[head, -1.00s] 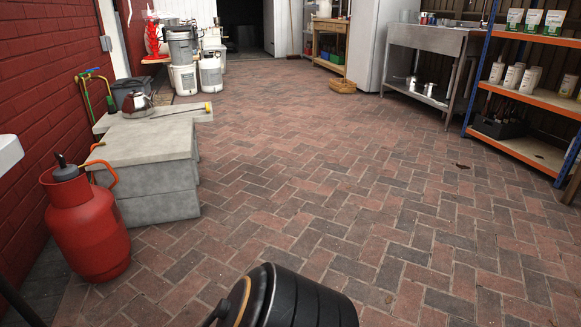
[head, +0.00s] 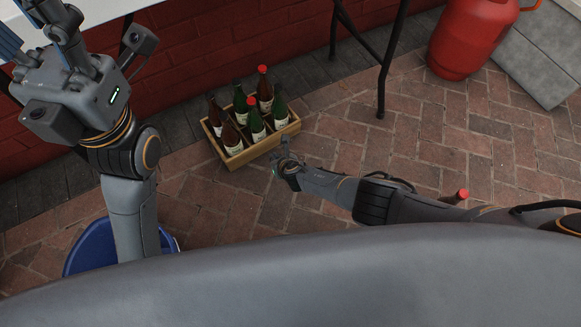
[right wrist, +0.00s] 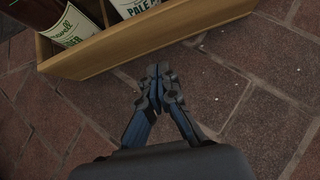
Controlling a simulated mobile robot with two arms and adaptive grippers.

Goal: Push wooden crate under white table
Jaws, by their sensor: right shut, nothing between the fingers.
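The wooden crate (head: 262,150) stands on the brick floor near the red wall, holding several green and brown bottles. Its light wooden side also fills the top of the right wrist view (right wrist: 150,44). My right gripper (head: 284,148) is shut and empty, low beside the crate's near right side. In the right wrist view its closed tips (right wrist: 158,76) are just short of that side; contact is unclear. My left gripper (head: 38,22) is raised at the upper left, partly cut off.
A red gas bottle (head: 468,38) and grey blocks (head: 535,58) stand at the upper right. A red-capped object (head: 461,195) shows behind my right arm. A blue round container (head: 88,246) is at the lower left. Brick floor right of the crate is open.

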